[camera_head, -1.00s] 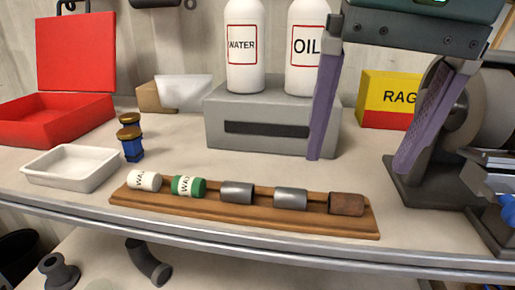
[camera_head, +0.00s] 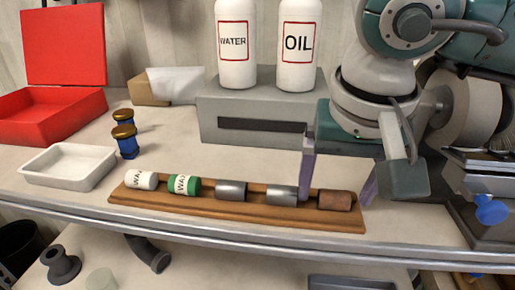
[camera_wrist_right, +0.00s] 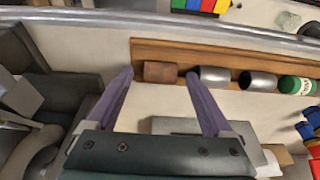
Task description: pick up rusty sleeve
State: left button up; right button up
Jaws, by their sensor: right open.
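The rusty sleeve (camera_head: 335,201) lies at the right end of a wooden rack (camera_head: 230,210) on the bench. It also shows in the right wrist view (camera_wrist_right: 160,72), at the left end of the rack there. My right gripper (camera_head: 337,194) is open and points down at it. In the right wrist view its two purple fingertips (camera_wrist_right: 160,76) are on either side of the sleeve's ends, one of them at the gap beside the neighbouring grey sleeve (camera_head: 282,195). The sleeve rests in the rack. I cannot tell whether a finger touches it. My left gripper is not in view.
Another grey sleeve (camera_head: 231,190), a green can (camera_head: 185,185) and a white can (camera_head: 141,180) share the rack. A grey box (camera_head: 250,118) with two bottles stands behind. A grinder (camera_head: 465,115) is at the right, a white tray (camera_head: 68,166) at the left.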

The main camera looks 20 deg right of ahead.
grip_shut()
dwell(0.6)
